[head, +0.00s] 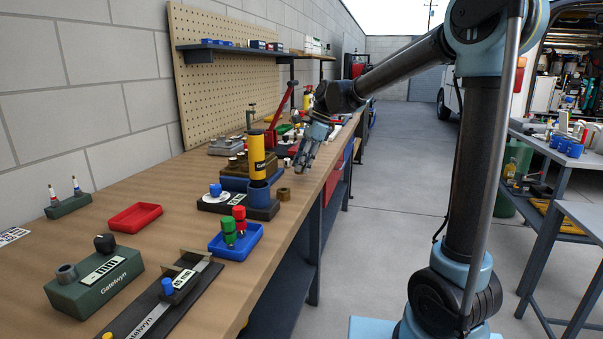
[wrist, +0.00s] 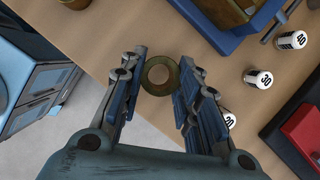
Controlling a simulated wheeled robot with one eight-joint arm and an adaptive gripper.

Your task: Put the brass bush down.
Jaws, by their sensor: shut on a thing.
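The bush is over the wooden bench top (wrist: 120,40), close to the bench's edge; I cannot tell how high. In the head view my gripper (head: 299,165) hangs over the bench's right edge, and the held bush is not clear there. A second brass-coloured ring (head: 283,194) stands on the bench nearer the camera.
Several white numbered cylinders (wrist: 258,79) stand right of the gripper.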

